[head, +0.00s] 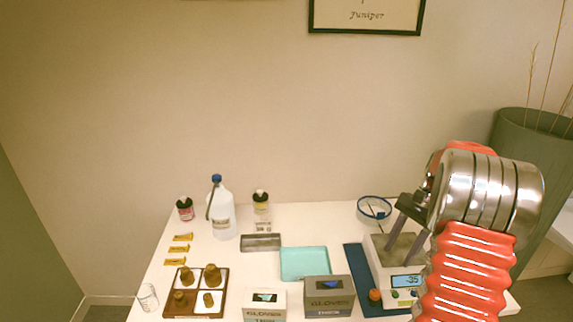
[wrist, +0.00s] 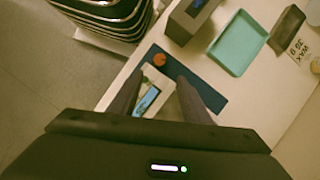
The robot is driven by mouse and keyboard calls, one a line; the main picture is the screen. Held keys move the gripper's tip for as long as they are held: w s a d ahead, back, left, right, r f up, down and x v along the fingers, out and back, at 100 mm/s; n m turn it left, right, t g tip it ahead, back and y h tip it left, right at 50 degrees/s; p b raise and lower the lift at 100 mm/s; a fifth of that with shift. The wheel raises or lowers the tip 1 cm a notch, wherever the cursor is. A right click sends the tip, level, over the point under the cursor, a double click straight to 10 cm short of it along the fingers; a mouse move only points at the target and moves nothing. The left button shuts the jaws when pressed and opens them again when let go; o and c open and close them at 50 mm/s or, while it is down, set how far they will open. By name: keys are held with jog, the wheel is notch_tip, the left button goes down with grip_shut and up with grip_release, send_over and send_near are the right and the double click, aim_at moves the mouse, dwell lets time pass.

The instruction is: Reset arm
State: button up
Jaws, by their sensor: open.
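My gripper (head: 403,240) is at the right of the head view, above the digital scale. Its two grey fingers point down and stand apart with nothing between them. The scale (head: 405,293) has a lit display and sits on a dark blue mat (head: 357,262). In the wrist view the fingers of my gripper (wrist: 157,92) frame part of the scale (wrist: 150,101), and the blue mat (wrist: 205,92) lies behind them. Whether the fingertips touch the scale cannot be told.
A teal tray (head: 304,263), a dark tray (head: 261,242) and two glove boxes (head: 265,305) stand left of the mat. A brown rack (head: 196,292) holds several amber bottles. A jug (head: 222,213) stands at the back left. A round clear dish (head: 374,208) is behind the scale.

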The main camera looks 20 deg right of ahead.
jog(key=s+a+r+n+t+h, duration=0.1)
jog(key=s+a+r+n, duration=0.3)
jog(key=a, duration=0.7)
jog(key=s+a+r+n+t+h, duration=0.2)
jog(key=a+n, duration=0.4)
jog(key=a, duration=0.6)
jog(key=s+a+r+n+t+h, duration=0.1)
jog(key=s+a+r+n+t, duration=0.2)
jog(key=a, duration=0.9)
jog(key=s+r+n, duration=0.2)
jog(key=s+r, duration=0.2)
jog(key=shift+n+t, duration=0.3)
jog(key=shift+r, duration=0.1)
